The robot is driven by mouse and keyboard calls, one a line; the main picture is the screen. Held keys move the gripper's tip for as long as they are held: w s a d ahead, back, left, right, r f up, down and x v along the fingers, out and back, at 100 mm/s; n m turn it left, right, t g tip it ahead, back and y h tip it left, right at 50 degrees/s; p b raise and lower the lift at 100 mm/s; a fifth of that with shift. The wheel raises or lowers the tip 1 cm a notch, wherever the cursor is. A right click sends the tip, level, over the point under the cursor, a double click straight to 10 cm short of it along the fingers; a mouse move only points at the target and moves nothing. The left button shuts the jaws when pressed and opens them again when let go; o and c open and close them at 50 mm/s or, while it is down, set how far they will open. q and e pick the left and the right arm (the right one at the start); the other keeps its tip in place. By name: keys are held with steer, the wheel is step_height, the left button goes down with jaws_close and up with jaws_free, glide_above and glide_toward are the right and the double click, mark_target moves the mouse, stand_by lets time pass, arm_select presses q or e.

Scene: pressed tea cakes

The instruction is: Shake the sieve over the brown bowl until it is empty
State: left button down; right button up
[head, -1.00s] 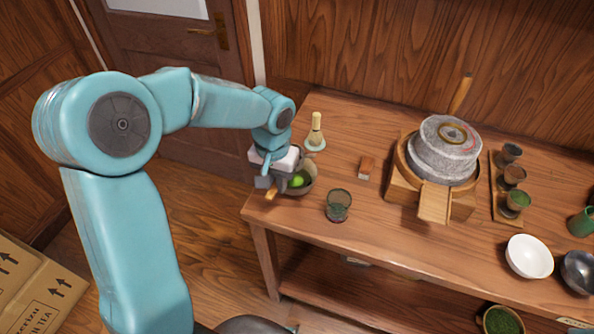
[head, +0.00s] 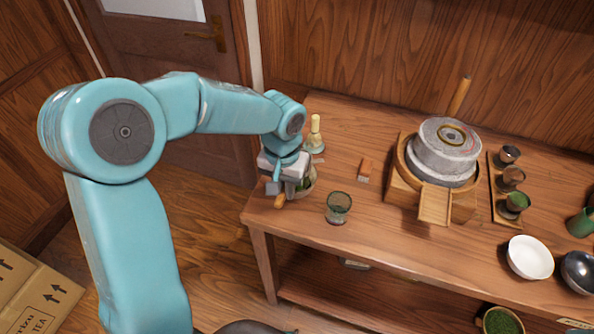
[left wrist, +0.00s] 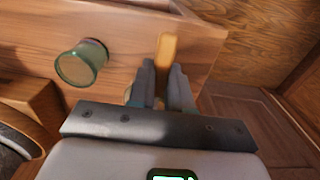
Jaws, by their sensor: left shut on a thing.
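My left gripper (head: 285,189) is at the left end of the table, shut on a light wooden handle (head: 280,201), which I take to be the sieve's. The handle (left wrist: 167,50) also shows between my fingers in the left wrist view. The sieve's mesh is hidden, so I cannot tell how much is in it. The brown bowl (head: 309,191) is just behind and right of the gripper, mostly covered by it; a little dark green shows there. My right gripper is not in view.
A green glass cup (head: 338,206) stands close on the right, with a whisk on its stand (head: 315,140) behind. The table's front edge is near the gripper.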

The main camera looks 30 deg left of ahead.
arm_select(q)
steer(key=shift+w+d+r+p, duration=0.15)
steer(key=shift+d+r+p, duration=0.2)
steer(key=shift+r, duration=0.25)
steer(key=shift+r+p, duration=0.4)
steer(key=shift+r, duration=0.05)
steer(key=shift+a+r+p, duration=0.25)
steer(key=shift+r+p, duration=0.3)
steer(key=shift+r, duration=0.55)
steer(key=shift+d+r+p, duration=0.15)
steer(key=shift+r+p, duration=0.3)
steer(key=shift+p, duration=0.15)
steer(key=shift+f, duration=0.1)
